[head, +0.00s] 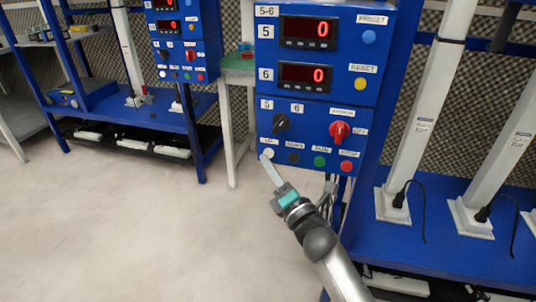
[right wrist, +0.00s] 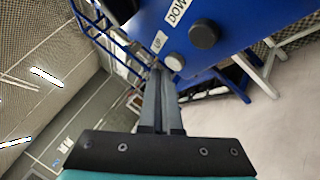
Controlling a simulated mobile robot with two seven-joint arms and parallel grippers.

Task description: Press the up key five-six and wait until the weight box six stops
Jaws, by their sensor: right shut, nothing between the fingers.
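The blue 5-6 control panel (head: 317,200) stands in the middle of the head view. Its displays 5 (head: 308,31) and 6 (head: 305,76) both read 0. The white up key (head: 268,153) is at the panel's lower left; in the right wrist view the white key (right wrist: 175,62) sits beside an UP label. My right gripper (head: 268,163) is shut and empty, its fingertips close to the white key. In the right wrist view its fingertips (right wrist: 160,72) overlap the key's lower left edge; I cannot tell if they touch it. My left gripper is not in view. I cannot pick out weight box six.
The dark down key (right wrist: 204,34) is next to the white key. A black selector knob (head: 281,123), a red knob (head: 339,131), a green button (head: 319,161) and a red button (head: 346,166) share the panel. White posts (head: 430,110) stand at right. Open floor lies left.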

